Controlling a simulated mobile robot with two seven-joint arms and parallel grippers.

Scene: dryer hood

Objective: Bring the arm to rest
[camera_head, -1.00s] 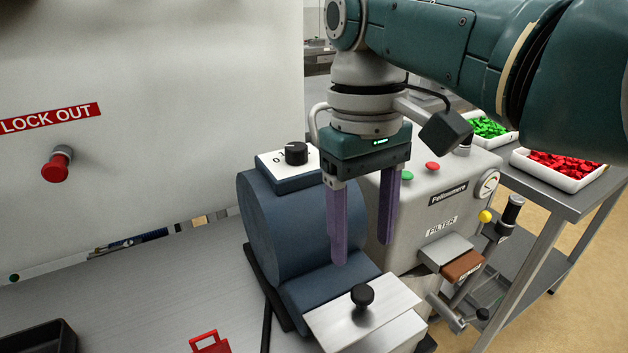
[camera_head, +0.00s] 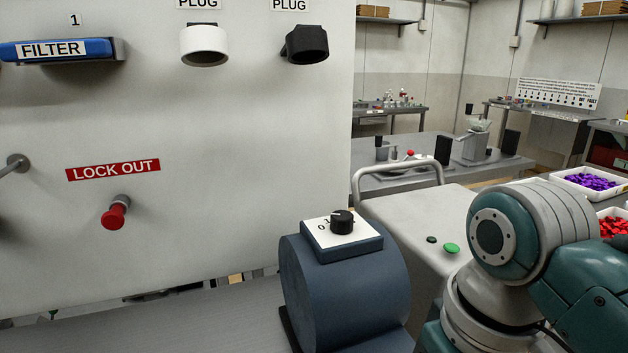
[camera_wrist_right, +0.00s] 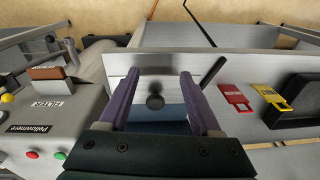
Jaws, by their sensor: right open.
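My right arm (camera_head: 520,260) shows at the lower right of the head view, but its gripper is below the picture there. In the right wrist view my right gripper (camera_wrist_right: 160,100) has its two purple fingers apart with nothing held between them. A metal plate with a black knob (camera_wrist_right: 155,101) shows beyond and between the fingers; I cannot tell the distance. My left gripper is in neither view.
A blue drum-shaped unit (camera_head: 345,295) with a dial (camera_head: 342,222) stands left of my right arm. A white panel (camera_head: 200,220) with a red lock-out knob (camera_head: 115,214) fills the left. Red (camera_wrist_right: 236,97) and yellow (camera_wrist_right: 271,96) tags lie right of the fingers.

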